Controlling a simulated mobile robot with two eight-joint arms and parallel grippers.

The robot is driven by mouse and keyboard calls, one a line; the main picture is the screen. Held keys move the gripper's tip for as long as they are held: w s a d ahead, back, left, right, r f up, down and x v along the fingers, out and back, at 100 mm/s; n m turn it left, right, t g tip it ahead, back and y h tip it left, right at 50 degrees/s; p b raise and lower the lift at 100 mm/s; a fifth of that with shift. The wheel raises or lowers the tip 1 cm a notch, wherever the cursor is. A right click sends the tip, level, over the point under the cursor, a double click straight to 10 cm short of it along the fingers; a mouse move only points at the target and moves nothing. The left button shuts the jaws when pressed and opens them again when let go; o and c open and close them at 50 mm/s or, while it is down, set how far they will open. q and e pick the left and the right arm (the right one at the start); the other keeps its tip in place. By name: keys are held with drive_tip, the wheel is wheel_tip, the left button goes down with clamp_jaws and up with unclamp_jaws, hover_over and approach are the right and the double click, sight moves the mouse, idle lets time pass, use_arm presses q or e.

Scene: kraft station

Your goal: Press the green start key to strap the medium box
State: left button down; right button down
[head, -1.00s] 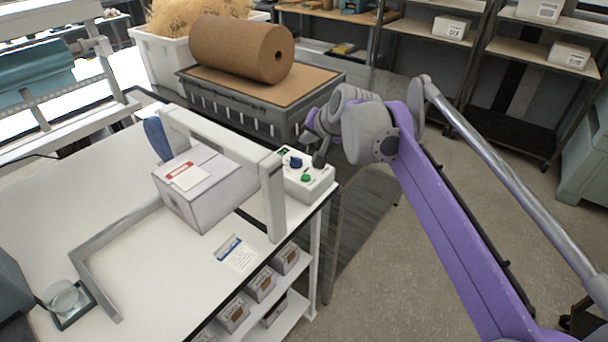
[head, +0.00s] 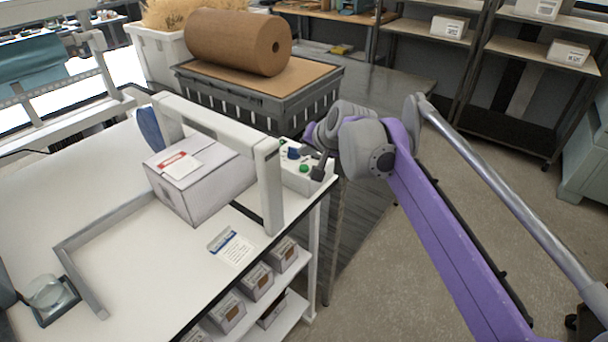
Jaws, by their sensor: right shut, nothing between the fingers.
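The box (head: 215,190), pale with a red-and-white label on top, sits on the white table partly under the white strapping arch (head: 268,185). The control box (head: 295,183) stands beside the arch's right post. It carries a blue knob (head: 292,153) and the green start key (head: 304,168). My right gripper (head: 319,171) is shut and empty, its dark fingertips pointing down just right of the green key. I cannot tell whether it touches the control box. My left gripper is not in view.
A grey L-shaped guide (head: 82,240) and an instruction card (head: 232,247) lie on the table. A grey crate (head: 260,108) with a brown paper roll (head: 238,42) stands behind. Small boxes (head: 257,281) fill the shelf below. Open floor lies to the right.

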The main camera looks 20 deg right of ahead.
sight(305, 170)
drive_tip(key=shift+f+b, duration=0.3)
drive_tip(key=shift+f, duration=0.65)
idle(1.3)
drive_tip(key=shift+f, duration=0.4)
drive_tip(key=shift+f, duration=0.45)
idle(0.5)
drive_tip(key=shift+r, duration=0.1)
drive_tip(key=shift+r+p, duration=0.6)
drive_tip(key=shift+r, duration=0.2)
drive_tip(key=shift+r, duration=0.1)
wheel_tip(305, 170, up, 5)
drive_tip(key=p, duration=0.4)
